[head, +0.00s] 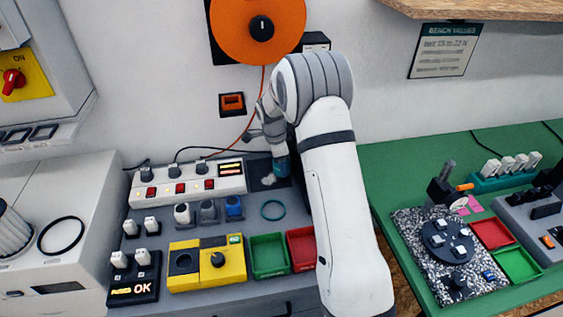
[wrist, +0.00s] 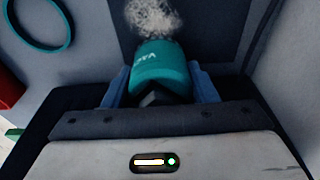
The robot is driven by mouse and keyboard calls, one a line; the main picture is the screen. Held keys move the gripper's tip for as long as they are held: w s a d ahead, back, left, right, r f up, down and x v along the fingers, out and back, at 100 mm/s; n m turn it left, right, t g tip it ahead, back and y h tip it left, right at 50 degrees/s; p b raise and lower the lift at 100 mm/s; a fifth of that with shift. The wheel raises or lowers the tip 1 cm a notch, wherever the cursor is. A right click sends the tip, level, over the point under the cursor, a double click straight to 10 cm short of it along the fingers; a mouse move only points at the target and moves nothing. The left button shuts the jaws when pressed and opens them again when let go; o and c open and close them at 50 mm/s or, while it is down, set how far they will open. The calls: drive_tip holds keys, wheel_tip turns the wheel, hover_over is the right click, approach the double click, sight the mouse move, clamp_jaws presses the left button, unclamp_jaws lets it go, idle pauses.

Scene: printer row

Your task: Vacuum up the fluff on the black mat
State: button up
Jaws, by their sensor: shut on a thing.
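My gripper (wrist: 160,92) is shut on a teal hand vacuum (wrist: 161,68), with a blue finger on each side of it. The letters "VAC" show on its body. The vacuum also shows small in the head view (head: 281,166), below my wrist. A clump of pale fluff (wrist: 152,17) lies on the black mat (wrist: 215,30), at the vacuum's far end in the wrist view. The fluff also shows in the head view (head: 268,180), just left of the vacuum. I cannot tell whether the nozzle touches the fluff.
A teal ring (head: 272,210) lies on the grey bench in front of the mat. A white switch panel (head: 187,183) stands left of the mat. Green (head: 268,256) and red (head: 302,248) trays and a yellow box (head: 207,263) stand nearer. My arm covers the area right of the mat.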

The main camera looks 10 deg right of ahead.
sight(275, 169)
drive_tip(key=shift+f+b, duration=0.95)
drive_tip(key=shift+f, duration=0.05)
drive_tip(key=shift+a, duration=0.1)
idle(0.3)
drive_tip(key=shift+a+r+b, duration=0.15)
drive_tip(key=shift+a+b, duration=0.3)
drive_tip(key=shift+a, duration=1.35)
drive_tip(key=shift+a+b, duration=0.75)
drive_tip(key=shift+a, duration=1.1)
drive_tip(key=shift+s+d+f+b, duration=0.1)
drive_tip(key=shift+d+b, duration=0.15)
drive_tip(key=shift+d, duration=0.65)
drive_tip(key=shift+w+d+f+b, duration=0.1)
drive_tip(key=shift+d+b, duration=0.1)
drive_tip(key=shift+d, duration=0.65)
drive_tip(key=shift+s+d+f+b, duration=0.1)
drive_tip(key=shift+d+b, duration=0.15)
drive_tip(key=shift+d, duration=1.85)
drive_tip(key=shift+r, duration=0.1)
drive_tip(key=shift+a+r+p, duration=0.1)
drive_tip(key=shift+r+p, duration=1.25)
drive_tip(key=shift+r, duration=1.75)
